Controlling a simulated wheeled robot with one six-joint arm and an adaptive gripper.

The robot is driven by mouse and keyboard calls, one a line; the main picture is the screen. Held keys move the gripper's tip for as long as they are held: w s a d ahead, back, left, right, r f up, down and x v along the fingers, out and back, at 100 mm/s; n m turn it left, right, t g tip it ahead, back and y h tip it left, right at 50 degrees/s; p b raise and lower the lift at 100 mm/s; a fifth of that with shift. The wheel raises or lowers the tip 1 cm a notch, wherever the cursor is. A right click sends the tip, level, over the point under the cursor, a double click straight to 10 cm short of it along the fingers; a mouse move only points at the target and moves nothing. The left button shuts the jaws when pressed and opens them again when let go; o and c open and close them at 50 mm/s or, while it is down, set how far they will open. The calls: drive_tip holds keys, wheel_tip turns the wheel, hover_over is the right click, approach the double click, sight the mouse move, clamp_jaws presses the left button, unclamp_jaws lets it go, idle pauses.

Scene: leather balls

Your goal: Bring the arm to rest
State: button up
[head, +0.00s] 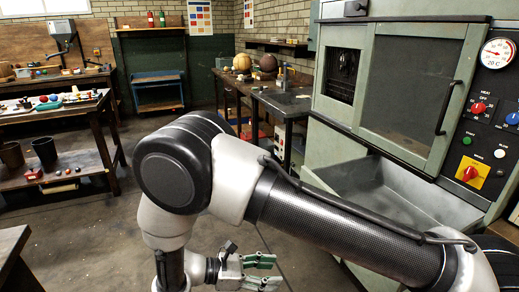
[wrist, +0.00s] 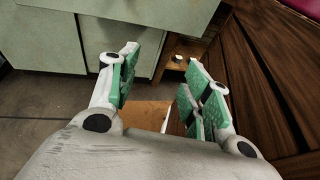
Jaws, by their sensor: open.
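My gripper (head: 268,271) shows at the bottom of the head view, below the bend of my arm. Its green-padded fingers are apart and nothing is between them. The wrist view also shows my gripper (wrist: 155,95) open and empty, with the floor and a brown board beyond the fingertips. My arm is folded across the front of the head view, and its elbow hides part of the floor and the room behind it.
A green machine (head: 410,90) with a grey metal trough (head: 400,195) stands close on the right. A wooden table (head: 90,120) with small items is on the left. Bare floor (head: 95,235) lies at left front.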

drive_tip(key=w+d+r+m+g+y, duration=0.1)
drive_tip(key=d+r+m+g+y, duration=0.2)
drive_tip(key=d+r+m+y, duration=0.5)
drive_tip(key=w+d+r+m+g+y, duration=0.15)
drive_tip(key=d+r, duration=0.35)
drive_tip(key=r, duration=0.6)
drive_tip(key=s+d+r+m+t+y, duration=0.2)
drive_tip(key=s+d+r+m+t, duration=0.1)
drive_tip(key=d+r, duration=0.5)
drive_tip(key=s+d+r+m+t+y, duration=0.3)
drive_tip(key=s+d+r+m, duration=0.2)
drive_tip(key=d, duration=0.8)
wheel_tip(320, 180, up, 3)
drive_tip(key=shift+s+r+m, duration=0.15)
drive_tip(key=shift+m, duration=1.1)
drive_tip(key=shift+d, duration=0.1)
